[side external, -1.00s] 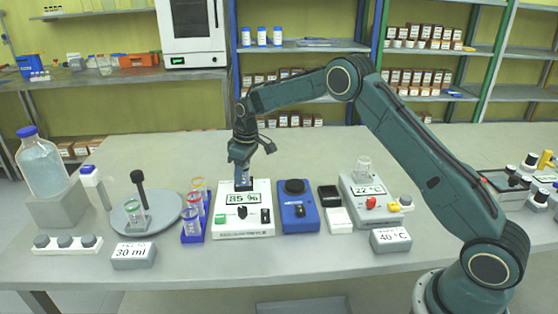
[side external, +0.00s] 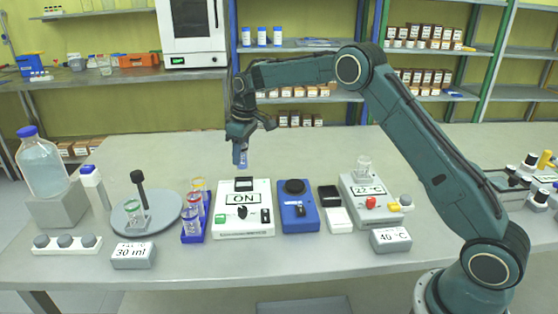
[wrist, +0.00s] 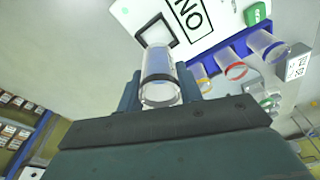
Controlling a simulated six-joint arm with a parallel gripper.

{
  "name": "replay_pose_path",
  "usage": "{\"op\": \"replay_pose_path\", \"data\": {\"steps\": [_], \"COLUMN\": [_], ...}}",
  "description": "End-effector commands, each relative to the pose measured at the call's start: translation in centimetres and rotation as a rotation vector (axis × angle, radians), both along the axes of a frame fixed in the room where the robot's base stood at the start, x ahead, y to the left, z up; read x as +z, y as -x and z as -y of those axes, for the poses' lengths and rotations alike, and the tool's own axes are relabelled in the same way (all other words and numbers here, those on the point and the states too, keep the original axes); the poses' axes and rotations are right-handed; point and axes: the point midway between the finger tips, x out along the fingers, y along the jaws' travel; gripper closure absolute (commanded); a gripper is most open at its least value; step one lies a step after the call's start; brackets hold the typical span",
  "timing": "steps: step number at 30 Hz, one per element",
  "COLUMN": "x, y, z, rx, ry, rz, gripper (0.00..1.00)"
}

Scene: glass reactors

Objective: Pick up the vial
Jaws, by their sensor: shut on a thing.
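A clear vial (side external: 241,158) with bluish contents hangs upright below my gripper (side external: 240,143), above the white device (side external: 243,222) whose display reads "ON". In the wrist view the vial (wrist: 159,73), with a dark ring near its top, sits between the two fingers of my gripper (wrist: 160,88). The fingers are shut on it. The dark square well (side external: 244,184) at the back of the white device is empty. That well also shows in the wrist view (wrist: 155,32), just past the vial's far end.
A blue rack (side external: 193,232) with several colour-ringed vials stands left of the white device. A blue device (side external: 299,212) stands right of it. A round plate (side external: 160,215) with a green-ringed vial is further left. The table behind is clear.

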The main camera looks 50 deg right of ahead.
Motion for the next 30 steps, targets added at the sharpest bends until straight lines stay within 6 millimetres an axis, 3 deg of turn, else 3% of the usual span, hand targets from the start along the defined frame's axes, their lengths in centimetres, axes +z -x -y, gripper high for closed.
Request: {"op": "replay_pose_path", "data": {"steps": [3, 9, 30], "x": [1.7, 3.3, 3.5], "y": [-0.1, 0.0, 0.1], "z": [0.0, 0.0, 0.2], "rx": [0.001, 0.000, -0.004], "ry": [0.000, 0.000, 0.000], "rz": [0.003, 0.000, -0.001], "gripper": [0.85, 0.85, 0.85]}}
